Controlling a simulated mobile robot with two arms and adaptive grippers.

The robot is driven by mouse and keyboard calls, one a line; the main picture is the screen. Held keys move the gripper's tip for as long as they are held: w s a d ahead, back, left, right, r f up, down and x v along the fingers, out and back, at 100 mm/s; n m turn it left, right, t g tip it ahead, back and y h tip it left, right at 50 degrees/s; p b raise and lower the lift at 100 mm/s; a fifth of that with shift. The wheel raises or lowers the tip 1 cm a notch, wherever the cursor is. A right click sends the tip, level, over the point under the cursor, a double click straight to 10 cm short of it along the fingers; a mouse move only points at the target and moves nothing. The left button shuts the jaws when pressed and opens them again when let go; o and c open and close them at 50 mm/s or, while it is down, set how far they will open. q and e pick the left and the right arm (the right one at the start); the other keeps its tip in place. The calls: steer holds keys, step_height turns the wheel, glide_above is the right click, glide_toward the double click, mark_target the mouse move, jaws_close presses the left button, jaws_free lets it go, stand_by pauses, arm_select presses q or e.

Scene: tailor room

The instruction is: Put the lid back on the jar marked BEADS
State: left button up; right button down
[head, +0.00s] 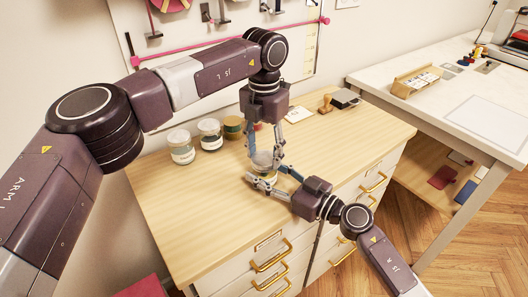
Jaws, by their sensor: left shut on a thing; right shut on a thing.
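A small glass jar (262,168) stands on the wooden cabinet top between my two grippers; its label is not readable here. My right gripper (264,181) reaches in low from the right and is shut on the jar's lower part. My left gripper (264,153) points down from above and is shut on what looks like the lid, right at the jar's top. The fingers hide most of the lid, so I cannot tell whether it is seated, tilted or slightly above the rim.
A wooden stamp (325,104) and a dark pad (345,98) lie at the back right. The front left of the cabinet top (195,215) is clear.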

arm_select(q)
steer(key=m, duration=2.4)
steer(key=o, duration=1.4)
steer(key=shift+c, duration=0.2)
step_height(320, 180, up, 12)
